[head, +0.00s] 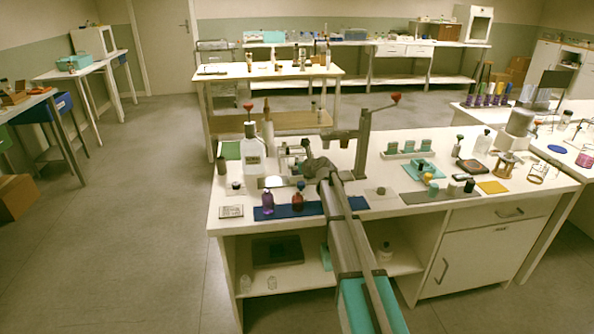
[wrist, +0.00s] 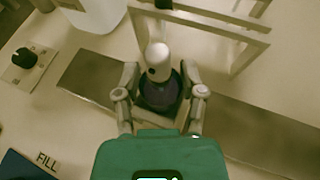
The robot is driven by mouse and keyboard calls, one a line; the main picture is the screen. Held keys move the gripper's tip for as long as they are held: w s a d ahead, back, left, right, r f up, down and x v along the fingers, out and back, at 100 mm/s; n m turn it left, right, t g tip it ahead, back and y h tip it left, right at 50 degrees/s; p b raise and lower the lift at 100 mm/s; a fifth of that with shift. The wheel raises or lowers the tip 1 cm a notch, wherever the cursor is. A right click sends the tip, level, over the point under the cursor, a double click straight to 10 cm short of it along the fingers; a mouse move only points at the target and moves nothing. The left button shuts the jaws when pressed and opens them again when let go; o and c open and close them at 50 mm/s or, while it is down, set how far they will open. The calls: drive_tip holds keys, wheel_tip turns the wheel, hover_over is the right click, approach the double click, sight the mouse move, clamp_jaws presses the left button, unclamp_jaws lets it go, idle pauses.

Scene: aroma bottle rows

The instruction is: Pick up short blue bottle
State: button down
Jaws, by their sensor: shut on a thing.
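In the wrist view, a short dark blue bottle (wrist: 160,92) with a pale grey rounded cap (wrist: 158,60) stands between the two fingers of my gripper (wrist: 160,98). The gripper is shut on its body, one finger on each side. The bottle looks upright over a grey metal strip (wrist: 90,80); I cannot tell whether its base touches the strip. In the head view, my gripper (head: 298,160) is over the near left part of the white bench, and the held bottle cannot be made out clearly there.
A large white bottle (head: 253,158) stands behind left of the gripper. A metal stand (head: 362,140) rises close on the right. A purple bottle (head: 267,203) and a red bottle (head: 298,202) stand on a blue mat in front. A dark cap (wrist: 25,57) sits at left.

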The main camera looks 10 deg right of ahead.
sight(298, 158)
drive_tip(key=shift+r, duration=0.15)
wheel_tip(298, 158, up, 3)
drive_tip(key=p, duration=0.3)
drive_tip(key=s+d+r+p, duration=0.8)
drive_tip(key=s+r+p, duration=0.1)
drive_tip(key=s+p, duration=0.1)
drive_tip(key=shift+s+d+r, duration=0.25)
drive_tip(key=shift+s+r, duration=0.1)
drive_tip(key=shift+s, duration=0.25)
